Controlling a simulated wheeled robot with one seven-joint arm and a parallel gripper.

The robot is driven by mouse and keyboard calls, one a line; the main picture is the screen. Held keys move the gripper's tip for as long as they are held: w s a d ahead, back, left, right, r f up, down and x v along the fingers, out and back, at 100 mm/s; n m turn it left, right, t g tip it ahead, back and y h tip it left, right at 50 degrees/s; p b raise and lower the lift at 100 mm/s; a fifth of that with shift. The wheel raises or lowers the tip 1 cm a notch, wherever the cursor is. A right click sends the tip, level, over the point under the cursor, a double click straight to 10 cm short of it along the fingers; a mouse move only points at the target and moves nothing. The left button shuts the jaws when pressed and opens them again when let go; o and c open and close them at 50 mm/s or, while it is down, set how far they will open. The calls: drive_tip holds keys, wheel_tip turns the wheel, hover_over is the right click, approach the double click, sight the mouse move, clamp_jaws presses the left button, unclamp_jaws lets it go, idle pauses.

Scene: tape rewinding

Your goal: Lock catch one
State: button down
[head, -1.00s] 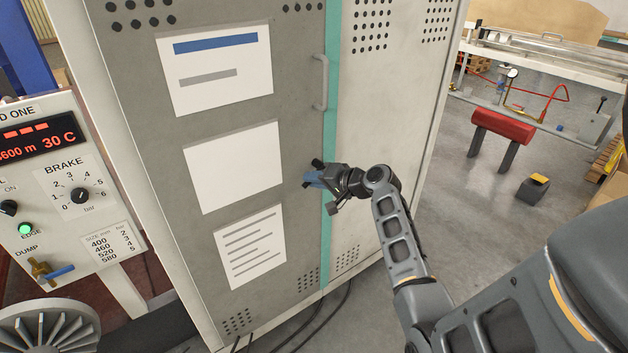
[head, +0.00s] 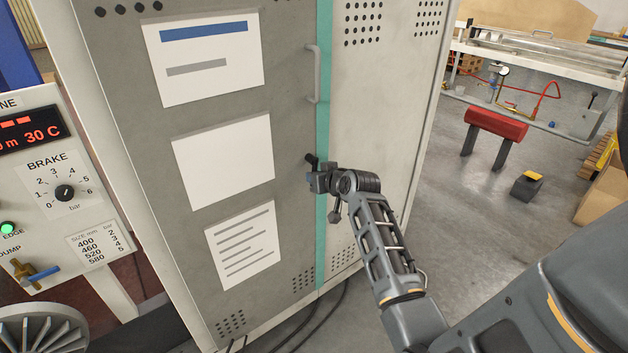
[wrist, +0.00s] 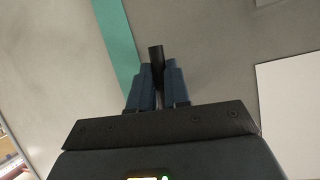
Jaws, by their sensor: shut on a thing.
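The catch is a small black lever on the grey cabinet door, near the teal strip. Its dark end (head: 310,158) sticks out above my gripper (head: 319,181) in the head view. In the wrist view, the black lever (wrist: 156,58) stands between the two blue fingers of my gripper (wrist: 157,82), which are shut on it. The rest of the catch is hidden behind the fingers. I cannot tell whether it is locked.
The grey cabinet door (head: 130,75) carries paper sheets and a grey handle (head: 315,75) above my gripper. A teal strip (head: 322,130) runs beside it. A brake panel (head: 65,165) stands at the left.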

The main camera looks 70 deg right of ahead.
drive_tip(key=shift+s+d+n, duration=0.1)
drive_tip(key=shift+d+n, duration=0.05)
drive_tip(key=shift+n, duration=0.25)
drive_tip(key=shift+h, duration=0.4)
drive_tip(key=c, duration=1.1)
unclamp_jaws()
drive_tip(key=v, duration=0.7)
drive_tip(key=shift+s+a+r, duration=0.2)
drive_tip(key=shift+s+a, duration=0.05)
drive_tip(key=shift+s, duration=0.05)
